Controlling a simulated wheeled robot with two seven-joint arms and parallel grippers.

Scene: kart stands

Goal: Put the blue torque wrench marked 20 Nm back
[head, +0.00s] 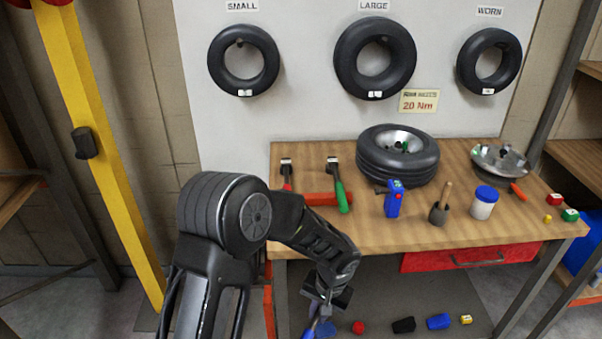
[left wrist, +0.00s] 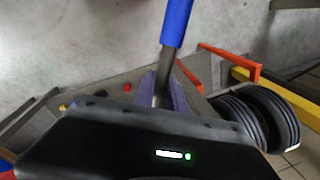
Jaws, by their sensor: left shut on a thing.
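My left gripper (head: 320,300) is low in front of the workbench in the head view, below the level of its top. It is shut on the blue torque wrench (head: 318,327), which shows only partly at the bottom edge. In the left wrist view the wrench's blue handle (left wrist: 177,22) points up, and the grey shaft is between the fingers (left wrist: 163,92) of my left gripper. Its marking cannot be read. Wrenches with a red grip (head: 287,186) and a green grip (head: 342,196) lie on the bench top (head: 310,235). My right gripper is not in view.
A wheel (head: 398,165), a blue power tool (head: 393,200), a brush (head: 440,208), a jar (head: 483,205) and a hub (head: 500,160) stand on the bench. A sign (head: 420,101) reads 20 Nm. Small items lie below, near a red drawer (head: 470,258). A yellow post (head: 95,130) stands left.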

